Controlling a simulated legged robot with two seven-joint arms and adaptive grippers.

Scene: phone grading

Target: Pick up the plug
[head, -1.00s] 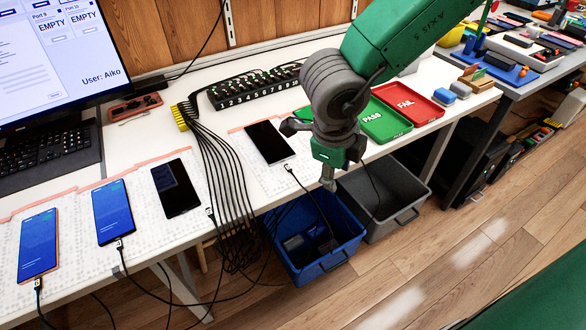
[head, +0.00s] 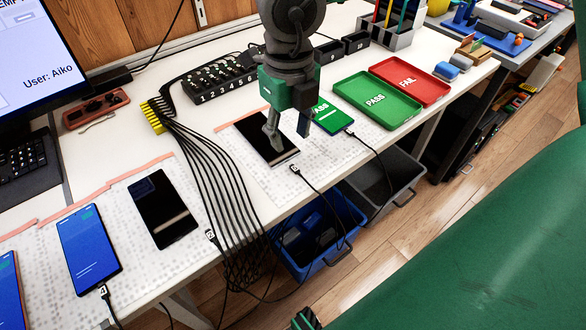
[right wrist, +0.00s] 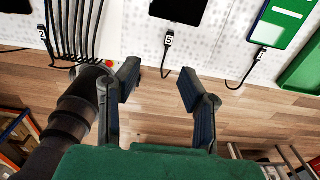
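Plug 5 (head: 295,168), small with a white label, lies at the table's front edge just below a dark phone (head: 253,126), its cable hanging down. Plug 5 also shows in the right wrist view (right wrist: 168,40), ahead of my fingers and between them. My right gripper (head: 288,136) points down in front of the dark phone, fingers spread; it is open and empty in the right wrist view (right wrist: 162,88). Plug 2 (head: 210,236) lies at the edge farther left. Another plug (head: 349,131) meets a green-screened phone (head: 325,114). A green part at the bottom looks like my left gripper (head: 305,319); its fingers are hidden.
A bundle of black cables (head: 215,185) hangs over the edge from a numbered hub (head: 220,83). A green PASS tray (head: 376,101) and red FAIL tray (head: 410,80) lie on the right. Blue (head: 315,268) and grey (head: 403,195) bins stand below.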

